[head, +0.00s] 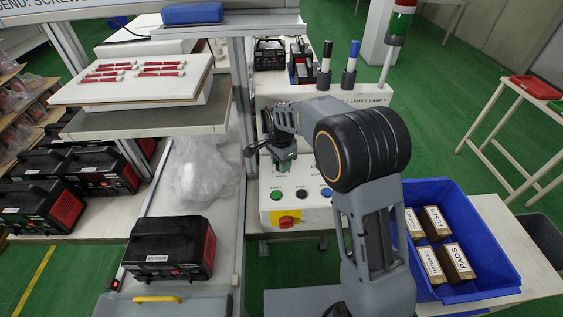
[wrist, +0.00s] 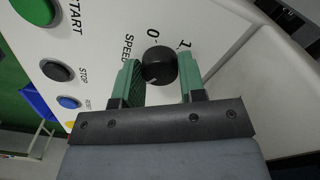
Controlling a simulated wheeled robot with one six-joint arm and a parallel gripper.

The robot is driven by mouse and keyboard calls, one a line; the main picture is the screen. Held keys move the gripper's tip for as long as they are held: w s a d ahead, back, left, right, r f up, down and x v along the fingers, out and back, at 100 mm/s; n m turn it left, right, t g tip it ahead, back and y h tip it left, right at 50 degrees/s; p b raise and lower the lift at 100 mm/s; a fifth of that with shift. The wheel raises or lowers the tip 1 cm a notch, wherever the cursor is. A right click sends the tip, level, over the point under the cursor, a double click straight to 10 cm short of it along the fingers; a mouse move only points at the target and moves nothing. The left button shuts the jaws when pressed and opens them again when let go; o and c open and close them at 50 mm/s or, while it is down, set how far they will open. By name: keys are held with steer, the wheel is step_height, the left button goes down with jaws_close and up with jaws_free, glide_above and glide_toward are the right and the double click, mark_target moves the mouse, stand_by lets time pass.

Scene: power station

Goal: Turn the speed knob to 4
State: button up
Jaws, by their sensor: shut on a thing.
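The speed knob (wrist: 159,65) is a round black knob on the white control panel (wrist: 105,38), in the wrist view, beside the label SPEED. The numbers 0 and 1 show near its rim. Other numbers are hidden or out of view, and I cannot read its setting for sure. My gripper (wrist: 160,80) has its two green fingers on either side of the knob, shut on it. In the head view my gripper (head: 284,163) is at the face of the control panel (head: 265,208), and it hides the knob.
Green START (head: 277,195), black STOP (head: 300,192) and blue RESET (head: 326,192) buttons sit below the gripper, above a red-yellow switch (head: 287,218). A blue bin (head: 480,215) with boxes stands right. A black-red unit (head: 168,250) and clear plastic bags (head: 200,170) lie left.

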stand_by(0.4)
steer(key=o, duration=0.9)
steer(key=shift+r, duration=0.1)
step_height(320, 180, up, 14)
steer(key=shift+f, duration=0.15)
steer(key=shift+d, duration=0.1)
stand_by(0.4)
steer(key=s+d+f+n+t, duration=0.1)
steer(key=s+d+n, duration=0.3)
steer(key=s, duration=0.3)
steer(key=s+d+f+n+t, duration=0.1)
steer(key=s+d+n, duration=0.3)
steer(key=s, duration=0.3)
steer(key=s+d+f+n+t, duration=0.1)
steer(key=s+d+n, duration=0.3)
steer(key=s, duration=0.4)
steer(key=shift+d+f+t, duration=0.3)
steer(key=shift+d+f, duration=0.05)
steer(key=shift+d, duration=0.05)
